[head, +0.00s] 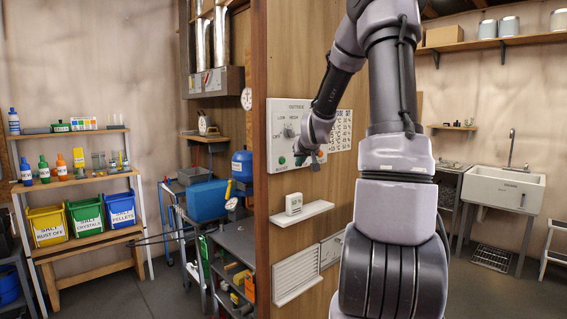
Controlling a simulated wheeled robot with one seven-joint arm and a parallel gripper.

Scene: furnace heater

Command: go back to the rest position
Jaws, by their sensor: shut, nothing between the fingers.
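My gripper (309,157) is at the end of my bent arm, in front of the lower part of a white control panel on the wooden partition. It is small and dark here, with its fingers together and nothing held. Whether it touches the panel I cannot tell. The panel (277,110) has a dial (289,131) with LOW, MEDIUM and OFF marks, and a green light (282,160) at its lower left. My arm hides part of the panel and part of a white chart (341,130) to its right.
A small white shelf (303,213) with a white device (293,203) juts from the partition below the panel. A vent (297,275) is lower down. A cart (238,245) stands left of the partition edge. A sink (500,190) is at right. Open floor (130,290) shows at left.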

